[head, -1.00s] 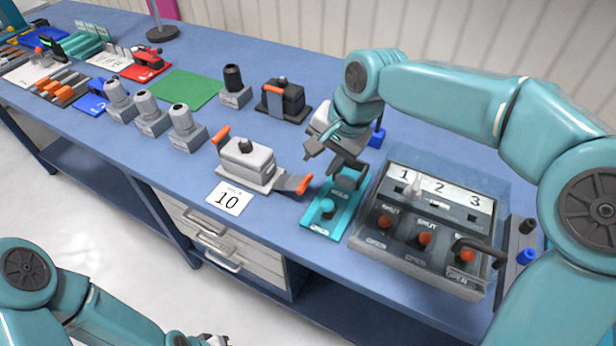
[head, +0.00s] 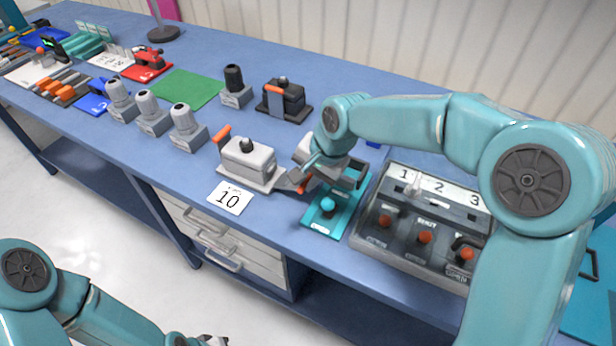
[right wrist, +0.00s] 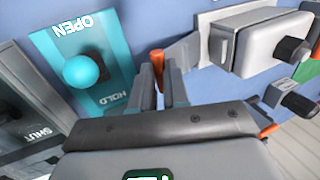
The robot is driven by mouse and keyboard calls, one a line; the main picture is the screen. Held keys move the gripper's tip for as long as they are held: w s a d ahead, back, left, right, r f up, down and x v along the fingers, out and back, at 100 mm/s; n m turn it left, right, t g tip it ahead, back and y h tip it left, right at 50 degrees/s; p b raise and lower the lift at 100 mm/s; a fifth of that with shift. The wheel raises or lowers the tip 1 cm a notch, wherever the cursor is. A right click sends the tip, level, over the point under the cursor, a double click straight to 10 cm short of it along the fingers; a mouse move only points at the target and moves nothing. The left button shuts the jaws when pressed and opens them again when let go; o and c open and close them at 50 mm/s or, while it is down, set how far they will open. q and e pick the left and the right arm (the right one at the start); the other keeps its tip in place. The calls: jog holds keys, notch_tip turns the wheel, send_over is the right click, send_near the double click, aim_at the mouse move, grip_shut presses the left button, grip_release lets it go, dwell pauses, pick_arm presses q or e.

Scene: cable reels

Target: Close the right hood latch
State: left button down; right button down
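The light grey hood (head: 247,163) sits on its base at the middle of the bench. Its left latch (head: 222,134) stands up with an orange tip. Its right latch (head: 284,184) sticks outward to the right; its orange tip is partly hidden by my gripper in the head view. My right gripper (right wrist: 161,85) is at this latch. In the right wrist view the orange tip (right wrist: 158,58) shows at the narrow gap between my fingers, which look apart; contact is unclear. The hood also shows there (right wrist: 250,43). My left gripper (head: 212,340) is at the bottom edge, mostly cut off.
A teal panel (head: 318,222) with a round knob is right beside the latch. A grey switch box (head: 375,243) with red knobs stands further right. Grey plugs and a black hood (head: 285,98) stand behind and left.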

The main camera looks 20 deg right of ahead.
aim_at(286, 182)
jog(key=shift+w+a+r+g+h+p, duration=0.25)
jog(key=shift+r+p, duration=0.2)
jog(key=shift+p, duration=0.55)
jog(key=shift+w+a+r+g+h+p, duration=0.15)
jog(key=shift+r+g+h+p, duration=0.2)
jog(key=shift+p, duration=0.6)
jog(key=shift+w+a+r+g+h+p, duration=0.2)
jog(key=shift+r+p, duration=0.3)
jog(key=shift+p, duration=0.5)
jog(key=shift+w+a+r+p, duration=0.1)
jog(key=shift+w+a+p, duration=0.1)
jog(key=shift+p, duration=0.2)
jog(key=shift+w+a+r+p, duration=0.35)
jog(key=shift+w+a+r, duration=0.05)
jog(key=shift+a, duration=0.05)
jog(key=shift+w+a+r, duration=0.25)
jog(key=shift+w+a, duration=0.3)
jog(key=shift+a, duration=0.15)
jog(key=shift+f, duration=0.1)
